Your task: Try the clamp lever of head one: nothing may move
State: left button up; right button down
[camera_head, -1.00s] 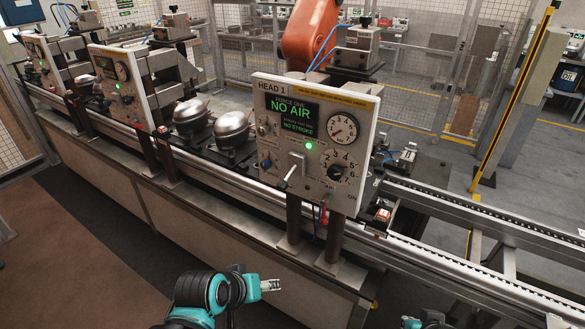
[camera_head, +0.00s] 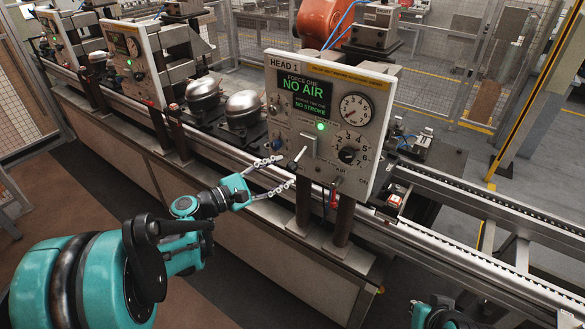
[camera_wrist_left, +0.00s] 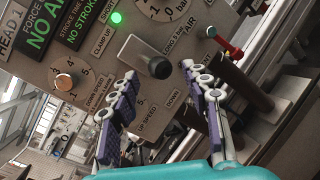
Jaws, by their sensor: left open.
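The HEAD 1 panel (camera_head: 330,105) shows NO AIR and NO STROKE in green on its dark screen. The clamp lever (camera_head: 299,155) sticks out from a light plate low on the panel, below a lit green lamp (camera_head: 320,127). My left gripper (camera_head: 284,171) is open in front of the panel, just left of the lever. In the left wrist view, the lever's dark knob (camera_wrist_left: 158,67) shows between the two spread fingertips, with no clear contact. My right arm shows only at the bottom right edge; its gripper is not seen.
A pressure gauge (camera_head: 356,109) and a numbered dial (camera_head: 349,155) sit right of the lever. Two metal domes (camera_head: 243,107) stand on the line to the left. A conveyor rail (camera_head: 480,230) runs right.

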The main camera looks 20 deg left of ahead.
aim_at(292, 167)
pick_arm(q)
jog(key=shift+b+x, duration=0.35)
jog(key=shift+x, duration=2)
grip_shut()
